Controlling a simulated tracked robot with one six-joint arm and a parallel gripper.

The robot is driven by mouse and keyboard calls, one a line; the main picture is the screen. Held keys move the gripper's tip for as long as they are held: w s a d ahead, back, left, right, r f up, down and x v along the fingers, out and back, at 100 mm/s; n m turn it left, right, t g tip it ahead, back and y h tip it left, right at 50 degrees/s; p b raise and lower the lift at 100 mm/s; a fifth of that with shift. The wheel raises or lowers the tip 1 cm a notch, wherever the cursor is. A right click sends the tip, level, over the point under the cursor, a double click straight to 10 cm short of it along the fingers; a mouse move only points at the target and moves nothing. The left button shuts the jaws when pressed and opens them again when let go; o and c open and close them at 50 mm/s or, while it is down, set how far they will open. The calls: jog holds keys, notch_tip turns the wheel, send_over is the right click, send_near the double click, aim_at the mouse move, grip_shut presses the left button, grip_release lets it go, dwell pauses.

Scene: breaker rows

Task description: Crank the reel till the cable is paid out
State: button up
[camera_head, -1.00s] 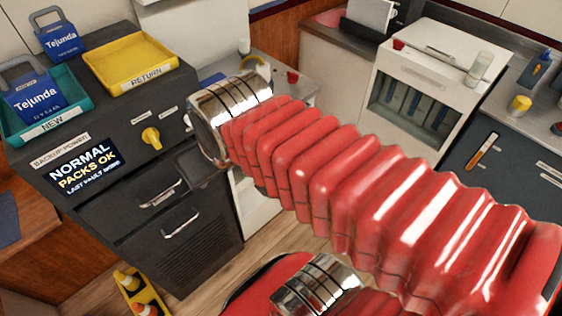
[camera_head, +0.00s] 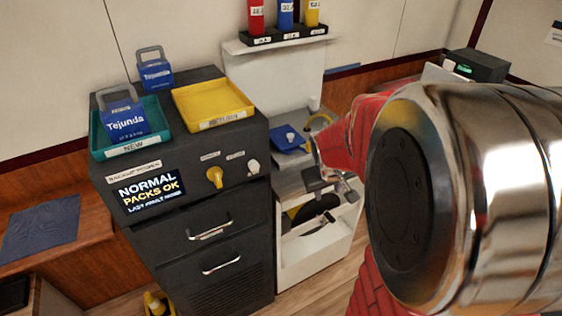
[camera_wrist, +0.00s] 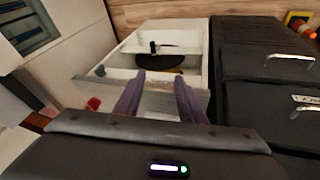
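A dark round disc, likely the reel (camera_head: 316,208), sits inside an open-fronted white cabinet (camera_head: 318,252), partly hidden by my arm in the head view. In the wrist view the disc (camera_wrist: 160,63) shows inside the cabinet's white frame (camera_wrist: 195,38). A small black knob (camera_wrist: 100,70) shows at the cabinet's edge; I cannot tell whether it is the crank. My gripper (camera_head: 330,182) is in front of the cabinet's upper part. In the wrist view its two purplish fingers (camera_wrist: 160,100) stand apart with nothing clearly between them.
A black backup-power cabinet (camera_head: 190,235) stands left of the white one, with a teal tray (camera_head: 130,148) and a yellow tray (camera_head: 212,122) on top. A blue tray (camera_head: 288,140) lies on the counter. A red knob (camera_wrist: 93,103) shows in the wrist view. Wooden floor lies in front.

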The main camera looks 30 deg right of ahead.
jog(key=w+d+f+n+t, duration=0.2)
jog(key=w+d+f+t, duration=0.15)
jog(key=d+f, duration=0.65)
jog(key=w+d+f+n+t, duration=0.2)
jog(key=w+d+f, duration=0.3)
jog(key=d+f, duration=0.5)
jog(key=n+t+y, duration=0.2)
jog(key=t+y, duration=0.2)
jog(key=t, duration=0.5)
send_near(334, 222)
jog(key=s, duration=0.2)
jog(key=shift+s+a, duration=0.1)
jog(key=shift+s, duration=0.25)
jog(key=w, duration=1.3)
jog(key=shift+w+a, duration=0.2)
jog(key=shift+w, duration=0.2)
